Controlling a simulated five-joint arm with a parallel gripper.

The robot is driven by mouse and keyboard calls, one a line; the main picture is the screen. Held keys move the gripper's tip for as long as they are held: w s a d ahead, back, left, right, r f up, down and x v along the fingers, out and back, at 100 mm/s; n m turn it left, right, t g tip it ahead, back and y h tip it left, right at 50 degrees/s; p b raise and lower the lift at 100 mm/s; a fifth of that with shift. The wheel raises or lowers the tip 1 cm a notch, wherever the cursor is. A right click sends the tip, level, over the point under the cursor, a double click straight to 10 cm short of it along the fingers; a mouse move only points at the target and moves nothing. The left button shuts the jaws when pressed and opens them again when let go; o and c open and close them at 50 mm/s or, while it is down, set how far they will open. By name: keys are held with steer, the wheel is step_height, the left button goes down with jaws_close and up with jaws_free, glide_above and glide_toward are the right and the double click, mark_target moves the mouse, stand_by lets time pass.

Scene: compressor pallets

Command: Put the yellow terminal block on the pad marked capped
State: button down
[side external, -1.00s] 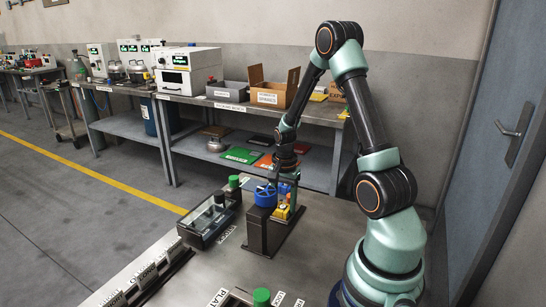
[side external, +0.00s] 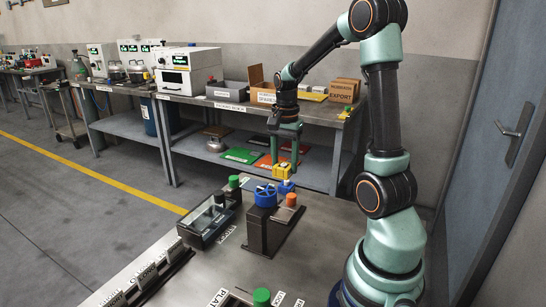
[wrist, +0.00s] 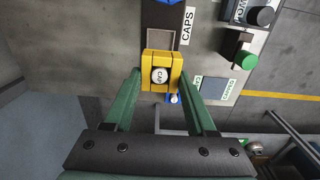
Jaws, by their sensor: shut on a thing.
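My gripper (side external: 285,140) is shut on the yellow terminal block (side external: 282,171) and holds it above the bench. In the wrist view the yellow block (wrist: 176,72) sits between the green fingers near their tips, with a round white cap-marked disc on its face. A small blue piece (side external: 286,187) shows just below the block; I cannot tell whether they touch. The pad marked capped (wrist: 213,88) appears in the wrist view as a flat grey patch with green lettering, to the right of the block. I cannot make it out in the side view.
A black stand with a blue wheel (side external: 265,196) and an orange knob (side external: 291,199) stands close below my gripper. A dark clear-lidded case (side external: 208,222) lies left of it, with a green button (side external: 233,181) behind. The bench front (side external: 330,225) is bare.

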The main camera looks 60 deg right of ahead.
step_height(320, 180, up, 6)
steer(key=shift+f, duration=0.2)
steer(key=shift+w+d+r, duration=0.1)
steer(key=shift+w+r, duration=0.05)
steer(key=shift+r, duration=0.15)
steer(key=w+d+r+m, duration=0.2)
steer(key=w+d+m, duration=0.4)
steer(key=w+m, duration=0.15)
steer(key=m, duration=1.1)
glide_above(256, 185)
step_height(256, 185, down, 3)
steer(key=shift+n, duration=0.25)
step_height(256, 185, down, 20)
steer(key=shift+a+r, duration=0.1)
steer(key=shift+r, duration=0.15)
steer(key=shift+f, duration=0.15)
steer(key=shift+c, duration=1.1)
jaws_free()
